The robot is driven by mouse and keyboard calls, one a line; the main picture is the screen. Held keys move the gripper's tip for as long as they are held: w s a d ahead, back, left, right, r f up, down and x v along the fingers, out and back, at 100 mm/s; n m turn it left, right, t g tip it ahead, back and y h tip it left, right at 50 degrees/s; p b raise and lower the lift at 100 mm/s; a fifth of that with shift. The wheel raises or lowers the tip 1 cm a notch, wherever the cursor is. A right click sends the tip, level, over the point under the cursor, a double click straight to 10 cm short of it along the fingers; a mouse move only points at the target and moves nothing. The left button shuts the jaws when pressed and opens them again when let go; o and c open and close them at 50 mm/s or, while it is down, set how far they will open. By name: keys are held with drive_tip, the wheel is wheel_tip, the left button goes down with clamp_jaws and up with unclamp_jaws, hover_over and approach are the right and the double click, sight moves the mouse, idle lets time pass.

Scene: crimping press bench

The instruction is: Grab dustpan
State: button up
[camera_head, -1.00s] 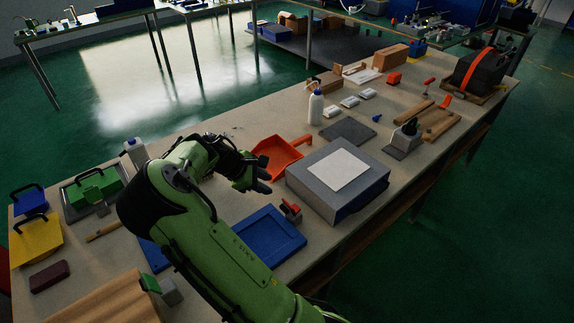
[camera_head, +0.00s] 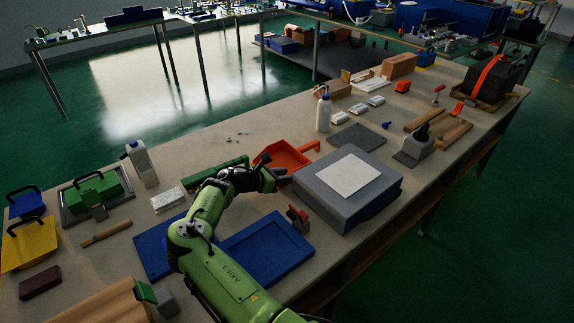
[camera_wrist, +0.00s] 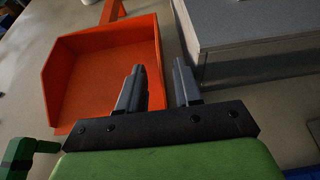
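An orange dustpan (camera_head: 284,155) lies on the bench, its handle (camera_head: 309,147) pointing right and away from me. In the wrist view the dustpan (camera_wrist: 108,62) fills the left half, with its handle at the top edge. My gripper (camera_head: 283,177) is at the dustpan's near side, beside the grey box.
A grey box with a white sheet (camera_head: 346,190) stands close right of my gripper; it also shows in the wrist view (camera_wrist: 250,25). A green brush-like bar (camera_head: 215,172) lies left of the dustpan. Blue trays (camera_head: 265,250) lie nearer me. A white bottle (camera_head: 323,112) stands behind.

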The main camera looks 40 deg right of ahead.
drive_tip(key=b+x, duration=0.1)
drive_tip(key=x, duration=0.3)
drive_tip(key=shift+f, duration=0.15)
clamp_jaws()
drive_tip(key=shift+r, duration=0.2)
wheel_tip(320, 180, up, 28)
drive_tip(key=p, duration=0.7)
drive_tip(key=shift+p, duration=0.35)
